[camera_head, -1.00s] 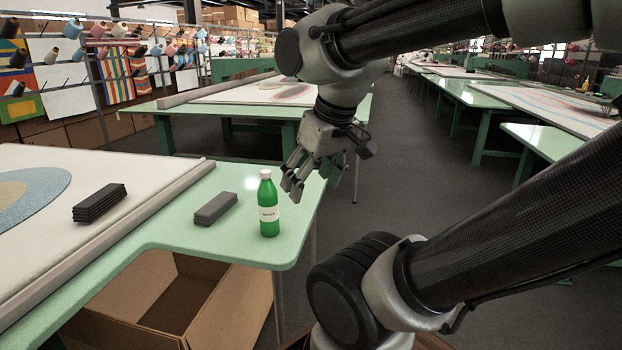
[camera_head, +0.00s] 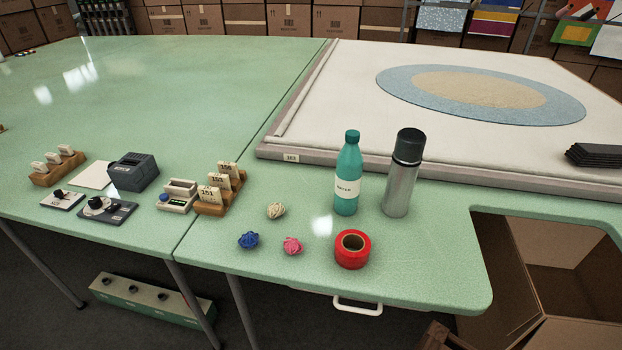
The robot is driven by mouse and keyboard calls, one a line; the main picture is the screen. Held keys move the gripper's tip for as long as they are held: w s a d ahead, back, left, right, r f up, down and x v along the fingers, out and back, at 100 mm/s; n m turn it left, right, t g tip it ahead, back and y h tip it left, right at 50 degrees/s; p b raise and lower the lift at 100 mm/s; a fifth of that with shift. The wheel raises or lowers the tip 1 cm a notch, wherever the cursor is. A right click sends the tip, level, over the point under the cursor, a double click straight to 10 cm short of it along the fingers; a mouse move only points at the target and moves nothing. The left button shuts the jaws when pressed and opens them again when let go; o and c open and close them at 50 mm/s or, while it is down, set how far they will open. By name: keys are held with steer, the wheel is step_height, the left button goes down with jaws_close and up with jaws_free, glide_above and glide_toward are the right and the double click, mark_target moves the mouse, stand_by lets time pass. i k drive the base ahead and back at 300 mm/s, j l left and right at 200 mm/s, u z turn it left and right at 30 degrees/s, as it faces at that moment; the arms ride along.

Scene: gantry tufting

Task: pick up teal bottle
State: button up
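The teal bottle (camera_head: 347,174) stands upright on the green table (camera_head: 400,275), with a teal cap and a white label. A silver flask with a dark cap (camera_head: 401,175) stands upright close to its right. A red tape roll (camera_head: 352,249) lies in front of the bottle, nearer the table's front edge. My gripper is out of the picture now.
A wooden card holder (camera_head: 220,190) stands further left. A framed rug panel (camera_head: 330,120) lies behind the bottle. An open cardboard box (camera_head: 560,265) sits below at right.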

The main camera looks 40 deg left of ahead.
mark_target(350, 161)
steer(key=k+u, duration=0.1)
steer(key=u, duration=1.3)
steer(key=l+u, duration=0.1)
steer(key=u, duration=0.25)
steer(key=l+u, duration=0.1)
steer(key=u, duration=0.2)
